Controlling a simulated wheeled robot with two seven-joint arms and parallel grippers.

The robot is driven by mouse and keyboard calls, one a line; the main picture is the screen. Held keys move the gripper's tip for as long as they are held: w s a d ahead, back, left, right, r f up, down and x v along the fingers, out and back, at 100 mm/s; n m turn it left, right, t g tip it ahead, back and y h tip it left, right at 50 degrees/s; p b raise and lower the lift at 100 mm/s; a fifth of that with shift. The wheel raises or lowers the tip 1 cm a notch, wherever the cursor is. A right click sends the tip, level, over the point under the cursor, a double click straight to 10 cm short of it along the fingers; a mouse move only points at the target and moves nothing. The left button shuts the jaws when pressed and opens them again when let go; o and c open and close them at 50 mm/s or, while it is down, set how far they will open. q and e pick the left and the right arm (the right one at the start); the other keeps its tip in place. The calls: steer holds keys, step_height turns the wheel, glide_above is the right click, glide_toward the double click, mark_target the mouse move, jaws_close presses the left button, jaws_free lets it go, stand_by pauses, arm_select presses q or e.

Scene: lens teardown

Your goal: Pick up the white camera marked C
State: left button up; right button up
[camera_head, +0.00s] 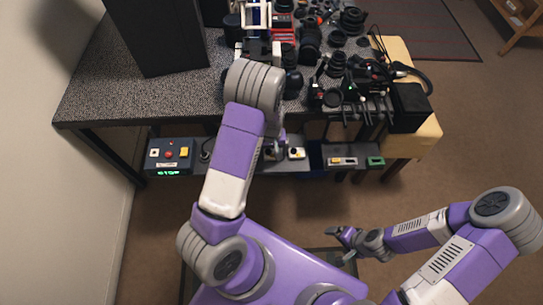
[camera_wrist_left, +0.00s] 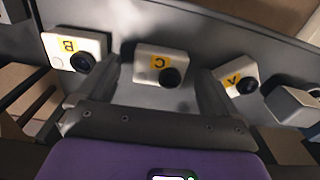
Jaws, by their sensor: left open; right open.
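The white camera marked C (camera_wrist_left: 158,65) lies on a grey surface in the left wrist view, with a yellow label and a dark round lens. Its letter appears upside down. My left gripper (camera_wrist_left: 157,80) is open, with one finger on each side of camera C and nothing clearly held. Whether the fingers touch it I cannot tell. In the head view my left arm largely hides this gripper. A white camera (camera_head: 297,154) shows on the low shelf there, its letter unreadable. My right gripper (camera_head: 343,244) is open and empty above the floor.
Camera B (camera_wrist_left: 76,48) is left of C and camera A (camera_wrist_left: 237,79) right of it, each close beside a finger. A grey box (camera_wrist_left: 293,104) lies further right. The shelf sits beneath a tabletop (camera_head: 95,92) crowded with lenses. A control box (camera_head: 170,155) stands at the shelf's left.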

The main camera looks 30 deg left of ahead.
arm_select(q)
steer(key=shift+f, duration=0.3)
steer(key=shift+r, duration=0.1)
steer(key=c, duration=1.2)
